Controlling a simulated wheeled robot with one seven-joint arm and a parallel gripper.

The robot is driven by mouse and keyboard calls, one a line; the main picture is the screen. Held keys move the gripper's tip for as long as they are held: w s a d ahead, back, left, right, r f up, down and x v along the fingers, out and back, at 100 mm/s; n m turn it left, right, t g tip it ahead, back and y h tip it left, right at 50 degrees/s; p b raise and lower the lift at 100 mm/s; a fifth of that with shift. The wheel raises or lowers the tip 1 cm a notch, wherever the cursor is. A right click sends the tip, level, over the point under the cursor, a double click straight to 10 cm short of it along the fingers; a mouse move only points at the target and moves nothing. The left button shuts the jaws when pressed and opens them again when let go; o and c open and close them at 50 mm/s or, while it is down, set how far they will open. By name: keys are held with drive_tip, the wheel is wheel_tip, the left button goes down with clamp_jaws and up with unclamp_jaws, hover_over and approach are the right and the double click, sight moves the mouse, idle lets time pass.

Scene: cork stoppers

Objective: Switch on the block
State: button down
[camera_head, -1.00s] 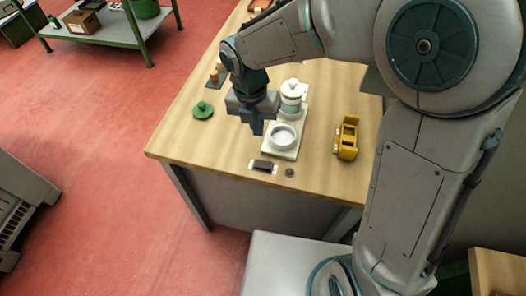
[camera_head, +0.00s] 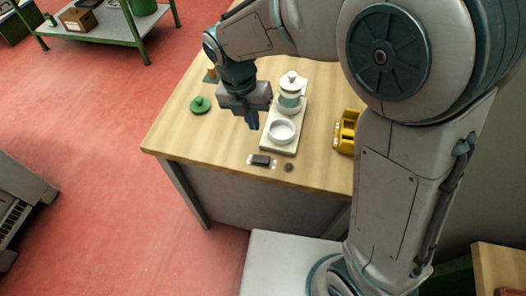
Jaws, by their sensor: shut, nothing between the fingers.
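A small dark block (camera_head: 261,160) lies on a pale strip near the table's front edge; it is too small to tell whether it carries a switch or which way one is set. A small round dark knob or disc (camera_head: 289,167) is just right of it. My gripper (camera_head: 252,122) points down, shut and empty, above the table, behind the dark block in the picture and left of a white dish. It appears apart from the block.
A white board (camera_head: 292,148) carries the white dish (camera_head: 281,131) and a lidded jar (camera_head: 290,92). A green knobbed disc (camera_head: 200,105) lies left on the wooden table (camera_head: 180,140). A yellow object (camera_head: 345,132) stands right, partly hidden by my arm.

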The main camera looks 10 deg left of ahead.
sight(265, 159)
drive_tip(key=d+f, duration=0.1)
drive_tip(key=f, duration=0.3)
drive_tip(key=f+p, duration=0.1)
drive_tip(key=f, duration=0.4)
drive_tip(key=d+f, duration=0.1)
drive_tip(key=f, duration=0.3)
drive_tip(key=shift+s+d+f+p, duration=0.1)
drive_tip(key=shift+d+f+p, duration=0.05)
drive_tip(key=shift+d+p, duration=0.15)
